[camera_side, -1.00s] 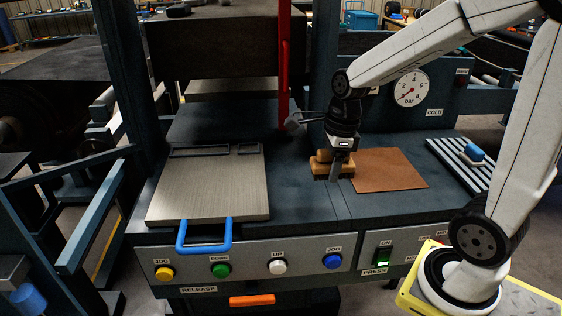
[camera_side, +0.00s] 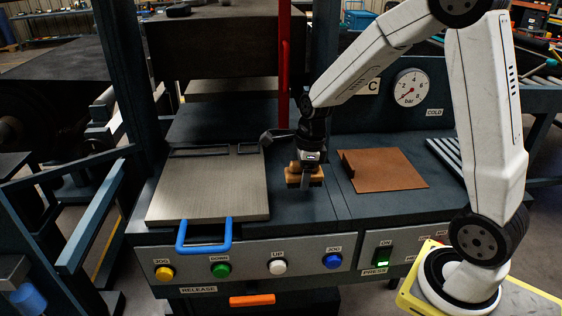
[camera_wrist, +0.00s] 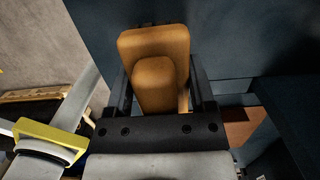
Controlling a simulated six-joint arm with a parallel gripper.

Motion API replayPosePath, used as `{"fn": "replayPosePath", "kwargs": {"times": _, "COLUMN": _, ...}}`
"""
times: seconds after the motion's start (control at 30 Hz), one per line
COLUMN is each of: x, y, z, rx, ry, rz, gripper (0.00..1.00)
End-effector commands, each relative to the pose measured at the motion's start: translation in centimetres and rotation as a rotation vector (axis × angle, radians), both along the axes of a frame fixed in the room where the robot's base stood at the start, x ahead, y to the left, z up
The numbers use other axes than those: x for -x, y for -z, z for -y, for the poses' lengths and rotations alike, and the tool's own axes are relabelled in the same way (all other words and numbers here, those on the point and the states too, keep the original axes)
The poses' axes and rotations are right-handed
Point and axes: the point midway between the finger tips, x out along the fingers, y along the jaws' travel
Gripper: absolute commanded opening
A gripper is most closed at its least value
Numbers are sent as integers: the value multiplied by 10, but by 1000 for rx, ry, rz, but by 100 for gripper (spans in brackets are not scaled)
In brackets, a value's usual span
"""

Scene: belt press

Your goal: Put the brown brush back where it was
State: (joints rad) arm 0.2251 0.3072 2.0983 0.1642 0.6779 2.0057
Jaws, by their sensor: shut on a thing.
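The brown brush (camera_side: 293,170) is a small wooden block with a dark underside. My gripper (camera_side: 305,178) is shut on it, between the metal platen and the brown mat in the side view. The brush (camera_wrist: 155,48) also shows in the wrist view, with the two dark fingers of my gripper (camera_wrist: 160,90) on either side of its raised handle. The brush appears to be held above the dark bench top, but the size of the gap cannot be told. The brown mat (camera_side: 385,172) lies flat to the right, with a darker strip along its left edge.
The metal platen (camera_side: 215,190) with its blue handle (camera_side: 205,238) is left of the brush. A red upright bar (camera_side: 284,70) stands behind. Buttons line the front panel (camera_side: 305,268). A slatted rack (camera_side: 445,155) is at right, partly hidden by my arm. Dark bench top is free in front of the brush.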

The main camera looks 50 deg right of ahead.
Motion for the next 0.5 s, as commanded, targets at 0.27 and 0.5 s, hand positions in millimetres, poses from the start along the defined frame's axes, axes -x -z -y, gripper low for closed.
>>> {"fn": "replayPosePath", "kwargs": {"times": 0.27, "x": -2, "y": 3, "z": 0, "rx": 0, "ry": 0, "rz": 0, "gripper": 15}}
{"fn": "replayPosePath", "kwargs": {"times": 0.5, "x": -6, "y": 23, "z": 1, "rx": -1, "ry": 1, "rz": -2, "gripper": 15}}
